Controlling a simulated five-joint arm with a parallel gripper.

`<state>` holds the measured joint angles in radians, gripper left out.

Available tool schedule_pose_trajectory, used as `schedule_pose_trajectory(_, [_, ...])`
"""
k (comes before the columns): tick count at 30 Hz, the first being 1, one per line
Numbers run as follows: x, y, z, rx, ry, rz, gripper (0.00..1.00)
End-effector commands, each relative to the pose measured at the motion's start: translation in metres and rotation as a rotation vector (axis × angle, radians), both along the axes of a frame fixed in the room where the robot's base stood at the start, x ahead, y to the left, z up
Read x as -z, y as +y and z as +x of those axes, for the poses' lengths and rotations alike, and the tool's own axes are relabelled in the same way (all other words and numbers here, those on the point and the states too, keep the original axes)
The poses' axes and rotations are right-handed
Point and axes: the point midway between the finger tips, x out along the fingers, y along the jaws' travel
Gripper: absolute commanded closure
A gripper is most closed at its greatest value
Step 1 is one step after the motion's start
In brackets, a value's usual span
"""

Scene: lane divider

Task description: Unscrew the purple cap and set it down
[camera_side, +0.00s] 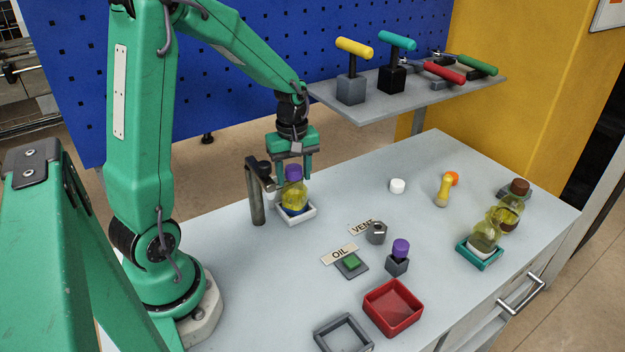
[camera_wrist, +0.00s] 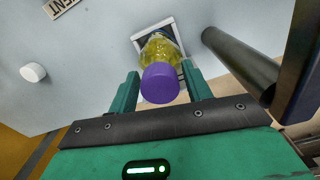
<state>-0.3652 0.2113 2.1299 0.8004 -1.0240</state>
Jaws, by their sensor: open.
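A purple cap (camera_side: 293,172) sits on top of a bottle of yellow liquid (camera_side: 294,196), which stands upright in a white square holder (camera_side: 308,215). My gripper (camera_side: 292,172) is open, pointing down over the bottle. In the wrist view the purple cap (camera_wrist: 160,83) lies between the two green fingers of my gripper (camera_wrist: 158,85), with gaps on both sides. A second purple-topped piece (camera_side: 400,248) stands in a small grey block farther forward on the table.
A dark post with an arm (camera_side: 257,195) stands just left of the bottle. A red tray (camera_side: 392,307) and a grey frame (camera_side: 344,335) lie at the front.

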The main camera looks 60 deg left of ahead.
Motion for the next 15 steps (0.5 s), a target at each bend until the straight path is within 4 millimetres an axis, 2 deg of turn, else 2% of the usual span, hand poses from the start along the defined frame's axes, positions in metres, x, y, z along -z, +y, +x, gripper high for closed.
schedule_pose_trajectory(7, [0.0000, 0.0000, 0.0000, 0.110, 0.000, 0.000, 0.51])
schedule_pose_trajectory(15, [0.0000, 0.0000, 0.0000, 0.120, 0.000, 0.000, 0.51])
